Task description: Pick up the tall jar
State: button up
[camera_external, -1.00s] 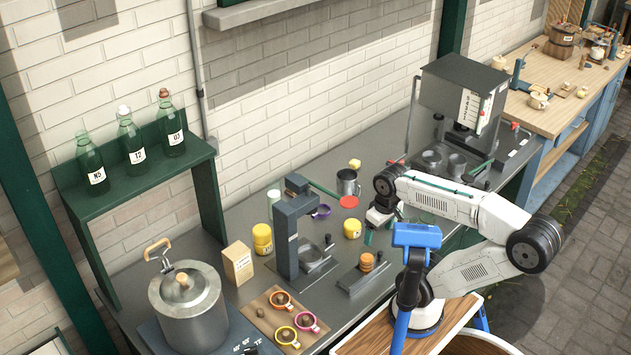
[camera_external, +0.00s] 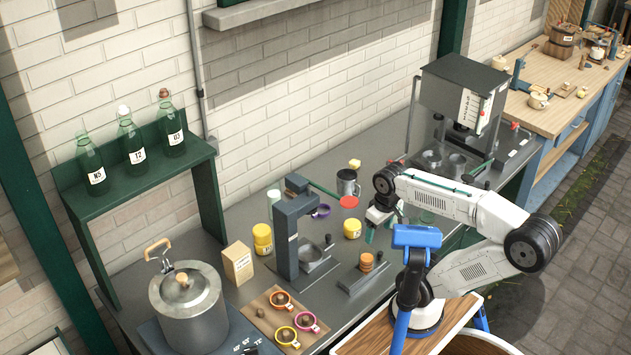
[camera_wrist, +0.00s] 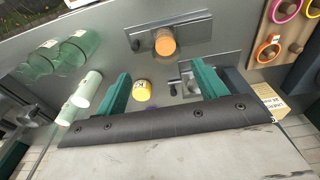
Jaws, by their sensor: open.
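My gripper (camera_external: 371,226) is open over the counter in the external view. Its two green fingers (camera_wrist: 163,76) are apart in the wrist view, with nothing held between them. A slim pale green jar (camera_wrist: 85,92) lies left of the fingers in the wrist view, apart from them. A pale jar (camera_external: 273,199) stands behind the press in the external view. I cannot tell which of these is the tall jar. A yellow jar (camera_external: 352,228) stands left of my gripper; a yellow jar (camera_wrist: 141,90) also shows between the fingers, beyond them, in the wrist view.
The dark press (camera_external: 288,235) and a stack of orange discs (camera_external: 366,261) stand nearby. A metal mug (camera_external: 347,185) is behind my gripper. Another yellow jar (camera_external: 262,238) stands left of the press.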

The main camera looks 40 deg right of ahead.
jog(key=w+d+n+g, duration=0.15)
jog(key=w+d, duration=0.35)
jog(key=d, duration=0.7)
jog(key=w+d+n, duration=0.3)
jog(key=w+d, duration=0.2)
jog(key=d, duration=0.7)
notch_tip(320, 180, down, 8)
jog(key=shift+w+f, duration=0.2)
jog(key=shift+w, duration=0.1)
grip_shut()
